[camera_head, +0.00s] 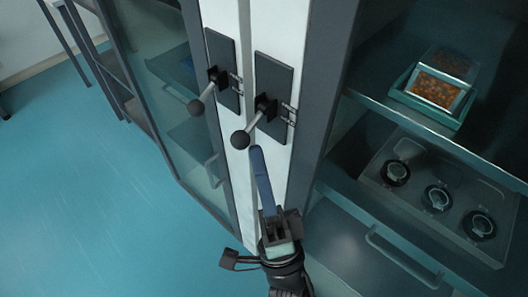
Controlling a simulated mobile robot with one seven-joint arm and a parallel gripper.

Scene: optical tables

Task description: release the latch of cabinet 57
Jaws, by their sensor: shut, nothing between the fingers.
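Two latches sit side by side on the white upright posts of the cabinet. The right latch has a dark plate (284,82) and a lever ending in a black ball knob (240,140), pointing down and left. The left latch has a similar plate (221,52) and a lever with a ball knob (196,107), also pointing down and left. My gripper (257,154) is shut and empty, its blue fingers pointing up just below and right of the right knob. I cannot tell whether it touches the knob. No cabinet number is readable.
A glass-fronted cabinet side (165,90) stands at left. Shelves at right hold a green tray (434,112) with amber contents and a clear box (405,151) of several round dark items. A drawer handle (402,258) sits below. The blue floor (90,210) at left is clear.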

